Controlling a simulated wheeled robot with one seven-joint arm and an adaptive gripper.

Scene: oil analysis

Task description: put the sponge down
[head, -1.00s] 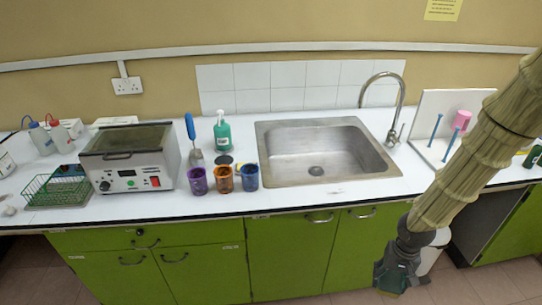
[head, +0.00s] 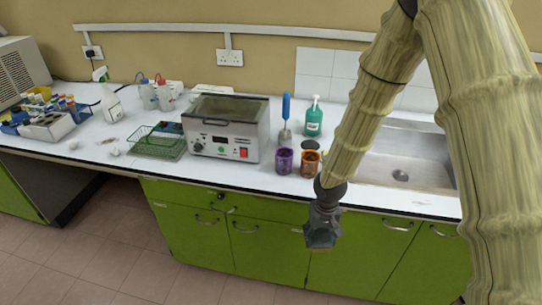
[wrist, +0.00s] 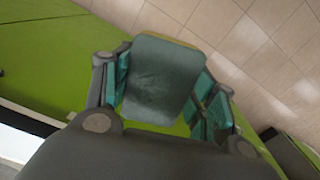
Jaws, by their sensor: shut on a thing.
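My gripper (head: 322,230) hangs in the head view in front of the green cabinet doors, below the counter's front edge. In the wrist view it is shut on the sponge (wrist: 160,82), a dark grey-green slab with a thin yellowish edge at its top. The teal-padded fingers stand on both sides of it. In the head view the sponge cannot be told apart from the gripper. The white counter (head: 225,172) is behind and above the gripper.
A purple cup (head: 284,161) and an orange cup (head: 309,164) stand near the counter's front edge. Left of them are a metal bath (head: 228,128) and a green wire basket (head: 157,142). My arm partly hides the sink (head: 405,160).

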